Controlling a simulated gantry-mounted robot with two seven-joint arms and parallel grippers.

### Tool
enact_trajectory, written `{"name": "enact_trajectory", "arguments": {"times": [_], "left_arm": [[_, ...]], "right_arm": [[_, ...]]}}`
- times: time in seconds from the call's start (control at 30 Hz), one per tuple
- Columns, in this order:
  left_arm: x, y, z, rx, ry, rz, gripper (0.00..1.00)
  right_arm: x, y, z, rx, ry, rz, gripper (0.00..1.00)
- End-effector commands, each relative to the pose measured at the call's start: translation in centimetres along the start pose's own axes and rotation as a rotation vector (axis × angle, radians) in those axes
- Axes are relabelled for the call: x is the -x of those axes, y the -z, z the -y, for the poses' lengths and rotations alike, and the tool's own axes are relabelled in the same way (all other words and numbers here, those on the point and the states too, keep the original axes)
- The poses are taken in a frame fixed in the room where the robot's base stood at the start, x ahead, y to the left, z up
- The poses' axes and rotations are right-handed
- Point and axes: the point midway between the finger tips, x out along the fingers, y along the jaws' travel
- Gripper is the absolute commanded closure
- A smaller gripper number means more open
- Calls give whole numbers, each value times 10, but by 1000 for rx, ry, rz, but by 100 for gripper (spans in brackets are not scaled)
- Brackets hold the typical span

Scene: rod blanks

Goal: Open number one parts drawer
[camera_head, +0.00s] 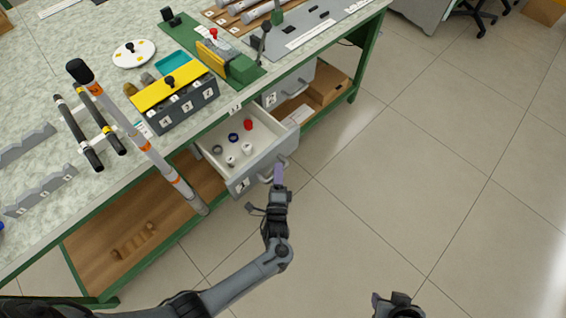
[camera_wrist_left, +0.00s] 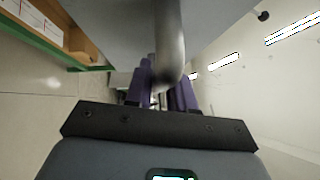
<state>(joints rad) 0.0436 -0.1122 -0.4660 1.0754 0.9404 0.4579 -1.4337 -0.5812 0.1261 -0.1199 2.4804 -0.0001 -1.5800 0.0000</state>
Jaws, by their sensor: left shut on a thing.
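The number one parts drawer (camera_head: 240,149) stands pulled out from under the bench in the head view, with its white inside showing. Its grey front carries a label and a bar handle (camera_head: 270,171). Several small rings and caps lie in it, among them a red one (camera_head: 248,125) and a blue one (camera_head: 233,138). My left gripper (camera_head: 279,172) is at the handle, its purple fingers shut on it. In the left wrist view the handle (camera_wrist_left: 168,45) runs between the fingers. My right gripper (camera_head: 397,305) is at the bottom edge, apart from everything; its fingers are not clear.
A second drawer (camera_head: 286,88), labelled 2, sits beside it to the right and looks shut. The bench top (camera_head: 110,30) holds a yellow-lidded box (camera_head: 175,98), a green fixture (camera_head: 232,66) and a long rod (camera_head: 135,137). The floor (camera_head: 430,150) to the right is clear.

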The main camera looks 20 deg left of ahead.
Motion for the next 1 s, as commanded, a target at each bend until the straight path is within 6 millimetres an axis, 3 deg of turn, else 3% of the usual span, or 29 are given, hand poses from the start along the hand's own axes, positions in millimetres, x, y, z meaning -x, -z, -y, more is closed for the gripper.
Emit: {"name": "enact_trajectory", "arguments": {"times": [0.47, 0.5, 0.6, 1.0], "left_arm": [[4, -2, 1, -1, -1, 12, 100], [4, -2, 1, -1, -1, 12, 74], [4, -2, 0, -1, -1, 12, 58], [5, -2, 0, -2, -3, 12, 57]], "right_arm": [[2, 1, 1, -3, 3, 0, 57], [2, 1, 1, -4, 3, -1, 57], [2, 1, 2, -6, 5, -1, 57], [2, 2, 2, -9, 7, -2, 57]]}}
